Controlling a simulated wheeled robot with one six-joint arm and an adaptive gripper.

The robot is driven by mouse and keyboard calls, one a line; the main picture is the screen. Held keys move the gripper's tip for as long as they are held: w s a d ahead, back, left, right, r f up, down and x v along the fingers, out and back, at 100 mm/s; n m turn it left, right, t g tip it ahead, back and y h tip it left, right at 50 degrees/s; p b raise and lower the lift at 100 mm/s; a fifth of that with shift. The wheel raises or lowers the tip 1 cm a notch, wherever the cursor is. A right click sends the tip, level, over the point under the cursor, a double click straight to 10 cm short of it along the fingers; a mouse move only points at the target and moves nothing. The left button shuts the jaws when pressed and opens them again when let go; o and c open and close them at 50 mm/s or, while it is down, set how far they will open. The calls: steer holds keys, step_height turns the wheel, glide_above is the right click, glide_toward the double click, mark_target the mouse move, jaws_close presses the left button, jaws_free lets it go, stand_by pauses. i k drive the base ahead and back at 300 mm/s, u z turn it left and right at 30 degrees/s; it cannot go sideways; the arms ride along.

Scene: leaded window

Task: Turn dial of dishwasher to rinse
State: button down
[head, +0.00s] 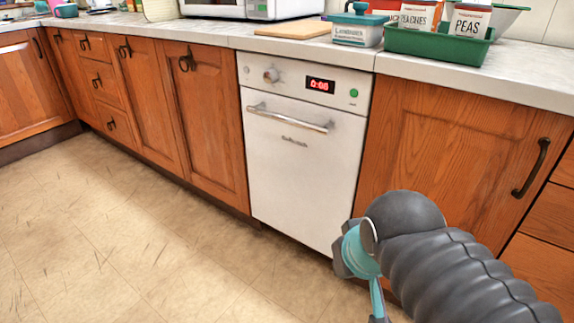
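The white dishwasher (303,165) is built in under the counter, with its door shut. Its round metallic dial (271,75) sits at the left of the control panel. The dial's setting marks are too small to read, so I cannot tell where it points. A red display (320,85) reads like 0:00, with a green button (353,93) to its right. My arm, a dark ribbed sleeve with a teal part, is at the lower right, in front of the dishwasher's lower right corner and well away from the dial. I cannot make out any gripper fingers.
A horizontal bar handle (290,119) crosses the dishwasher door below the panel. Wooden cabinets (455,150) with dark handles flank it. On the counter above stand a cutting board (294,24), a teal-lidded box (357,28) and a green tray (436,45). The tiled floor (130,215) at left is clear.

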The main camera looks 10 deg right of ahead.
mark_target(271, 77)
steer(key=z, duration=0.25)
steer(key=i, duration=0.75)
steer(key=z, duration=0.5)
